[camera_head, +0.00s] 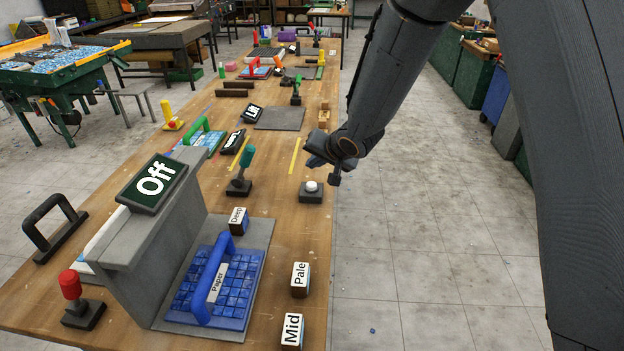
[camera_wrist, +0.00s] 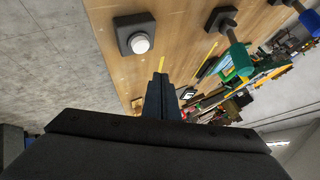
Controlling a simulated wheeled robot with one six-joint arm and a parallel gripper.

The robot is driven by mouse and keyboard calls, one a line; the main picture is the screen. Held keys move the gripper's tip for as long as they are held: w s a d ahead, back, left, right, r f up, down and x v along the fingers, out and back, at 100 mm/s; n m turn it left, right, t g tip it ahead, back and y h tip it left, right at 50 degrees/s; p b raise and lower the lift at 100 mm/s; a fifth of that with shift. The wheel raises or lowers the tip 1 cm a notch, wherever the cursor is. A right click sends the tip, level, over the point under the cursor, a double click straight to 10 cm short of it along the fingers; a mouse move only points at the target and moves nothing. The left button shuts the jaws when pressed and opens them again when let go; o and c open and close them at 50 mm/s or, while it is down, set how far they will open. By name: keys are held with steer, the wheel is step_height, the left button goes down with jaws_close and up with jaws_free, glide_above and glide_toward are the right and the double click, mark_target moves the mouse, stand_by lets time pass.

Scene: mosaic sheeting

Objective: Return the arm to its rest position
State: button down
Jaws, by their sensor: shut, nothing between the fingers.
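My arm (camera_head: 395,75) reaches in from the upper right of the head view. My gripper (camera_head: 318,158) is at its end, above the right edge of the long wooden table (camera_head: 262,190). The gripper's fingers are shut with nothing between them; they also show in the wrist view (camera_wrist: 160,88). Just below the gripper in the head view is a white push button on a dark base (camera_head: 311,190). The button also shows in the wrist view (camera_wrist: 139,43), apart from the fingers.
A green-topped lever (camera_head: 246,160) stands left of the button. A grey stand with an "Off" sign (camera_head: 155,182) and a blue-handled tile board (camera_head: 222,284) are nearer. Blocks marked "Deep" (camera_head: 238,220), "Pale" (camera_head: 300,279) and "Mid" (camera_head: 292,331) lie along the table.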

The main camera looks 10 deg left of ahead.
stand_by(0.3)
steer(key=s+d+f+g+h+b, duration=0.1)
steer(key=s+d+h+b, duration=0.25)
steer(key=d, duration=0.75)
steer(key=s+d+f+g+h+b, duration=0.15)
steer(key=s+d, duration=0.35)
steer(key=d, duration=0.6)
steer(key=s+d+g+b, duration=0.1)
steer(key=s+d, duration=0.1)
steer(key=s, duration=0.3)
steer(key=s+d+f+g+b, duration=0.1)
steer(key=s+d, duration=0.2)
steer(key=s, duration=0.3)
steer(key=s+d+n+g+b, duration=0.1)
steer(key=s+d, duration=0.2)
steer(key=s, duration=0.3)
steer(key=shift+s+f+h, duration=0.2)
steer(key=shift+f+h, duration=0.15)
steer(key=shift+h, duration=0.05)
